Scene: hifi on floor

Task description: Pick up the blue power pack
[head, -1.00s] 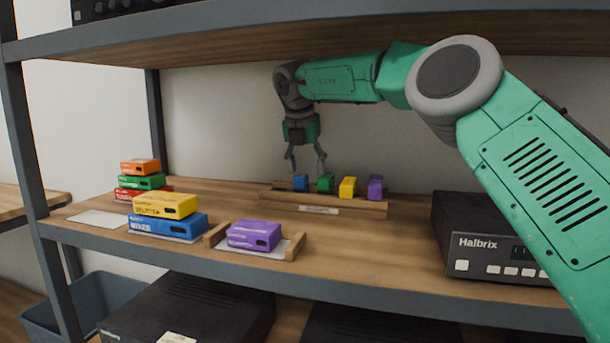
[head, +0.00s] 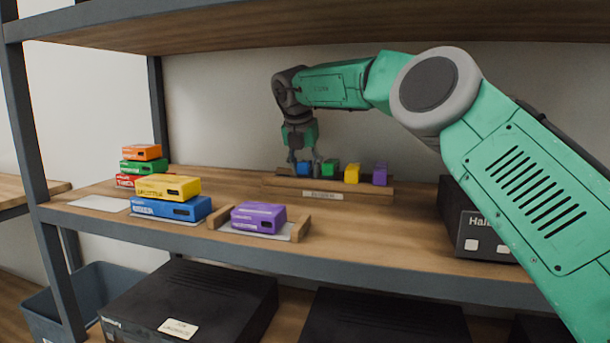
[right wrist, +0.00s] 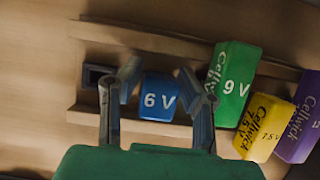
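My right gripper (head: 305,163) is over the rack's left part, pointing down. In the right wrist view its two fingers (right wrist: 158,84) are spread, one on each side of the blue pack, with small gaps visible. Contact is not visible. My left gripper is not in view.
Beside the blue pack in the rack (head: 323,196) stand a green (right wrist: 234,82), a yellow (right wrist: 260,127) and a purple pack (right wrist: 302,120). An empty slot (right wrist: 95,76) is left of it. Boxes (head: 168,187) are stacked front left; a purple box (head: 258,217) sits in a wooden holder.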

